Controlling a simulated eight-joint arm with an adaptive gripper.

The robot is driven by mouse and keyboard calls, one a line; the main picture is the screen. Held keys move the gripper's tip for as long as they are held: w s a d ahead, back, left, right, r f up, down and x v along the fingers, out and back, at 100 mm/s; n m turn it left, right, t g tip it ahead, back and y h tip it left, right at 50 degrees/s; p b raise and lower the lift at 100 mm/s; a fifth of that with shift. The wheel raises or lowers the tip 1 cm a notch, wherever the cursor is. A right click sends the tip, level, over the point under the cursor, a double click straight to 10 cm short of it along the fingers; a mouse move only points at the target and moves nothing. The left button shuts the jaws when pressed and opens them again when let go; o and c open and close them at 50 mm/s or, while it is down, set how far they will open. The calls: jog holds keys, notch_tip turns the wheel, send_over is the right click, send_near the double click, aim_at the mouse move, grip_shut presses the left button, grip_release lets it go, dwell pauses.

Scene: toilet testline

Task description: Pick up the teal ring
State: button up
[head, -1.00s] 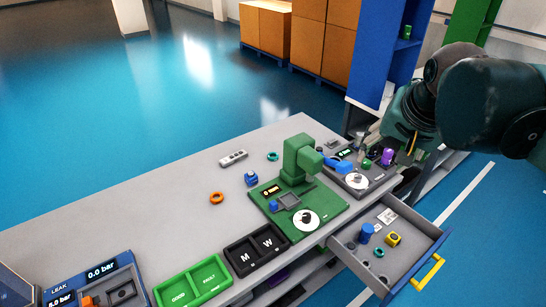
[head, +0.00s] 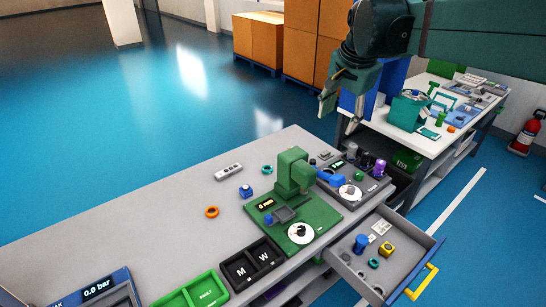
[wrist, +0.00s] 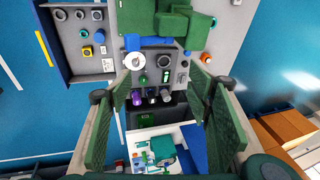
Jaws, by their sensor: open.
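Two teal rings show. One teal ring (head: 267,170) lies flat on the grey tabletop behind the green machine; it also shows in the wrist view (wrist: 206,58). Another teal ring (head: 374,263) lies in the open drawer (head: 402,270), near a blue cylinder (head: 361,243) and a yellow block (head: 387,248); it looks small in the wrist view (wrist: 83,33). My gripper (head: 337,116) is open and empty, high above the far end of the table, apart from both rings. In the wrist view its fingers (wrist: 162,88) are spread wide with nothing held between them.
The green machine (head: 293,172) stands between the tabletop ring and the drawer. A second table (head: 440,150) stands beyond. The table's left part is mostly clear.

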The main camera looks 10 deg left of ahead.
jog(key=w+a+m+p, duration=0.1)
jog(key=w+a+m, duration=0.1)
jog(key=w+a, duration=0.55)
jog(key=m+g+p, duration=0.4)
jog(key=m, duration=0.3)
send_over(267, 168)
jog(key=shift+h, duration=0.3)
notch_tip(267, 168, down, 35)
jog(key=shift+f, duration=0.35)
jog(key=shift+f+b, duration=0.35)
jog(key=shift+f, duration=0.9)
jog(key=shift+f+b, duration=0.3)
jog(key=shift+f, duration=2.3)
